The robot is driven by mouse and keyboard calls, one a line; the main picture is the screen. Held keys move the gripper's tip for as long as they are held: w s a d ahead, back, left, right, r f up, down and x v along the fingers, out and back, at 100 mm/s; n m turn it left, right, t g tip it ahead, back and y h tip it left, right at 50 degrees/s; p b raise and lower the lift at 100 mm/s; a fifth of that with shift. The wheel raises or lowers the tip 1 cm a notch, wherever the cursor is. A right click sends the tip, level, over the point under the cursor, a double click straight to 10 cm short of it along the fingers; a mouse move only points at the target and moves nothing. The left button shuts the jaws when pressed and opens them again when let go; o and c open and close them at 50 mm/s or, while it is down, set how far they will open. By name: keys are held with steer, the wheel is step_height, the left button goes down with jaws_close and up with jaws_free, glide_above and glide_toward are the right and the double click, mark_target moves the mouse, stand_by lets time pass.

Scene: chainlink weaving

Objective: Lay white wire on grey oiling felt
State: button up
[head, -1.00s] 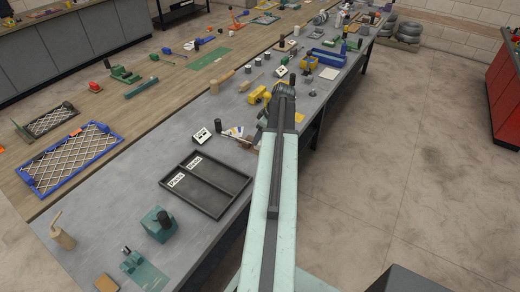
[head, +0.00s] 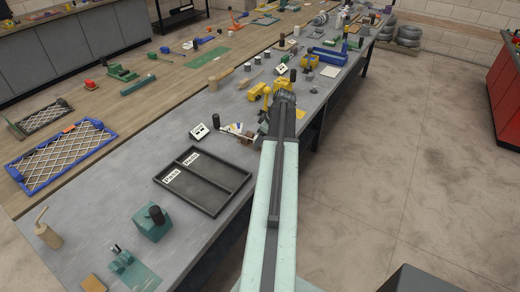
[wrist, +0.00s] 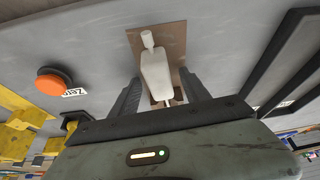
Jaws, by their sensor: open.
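In the wrist view my gripper (wrist: 161,76) is open, with its two dark fingers spread apart. A white elongated piece with a rounded knob (wrist: 156,70) shows between and beyond the fingers, over a brown flat pad (wrist: 176,36). I cannot tell whether the fingers touch it, or whether it is the white wire. In the head view my arm hides the gripper and what lies below it. I cannot make out the grey oiling felt with certainty in either view.
A dark two-part tray (head: 203,180) lies on the grey bench (head: 100,225). An orange button (wrist: 53,82) and yellow parts (wrist: 20,125) show left in the wrist view. A teal block (head: 151,223) stands on the near bench. Open floor (head: 400,170) lies to the right.

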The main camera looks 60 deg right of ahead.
jaws_close()
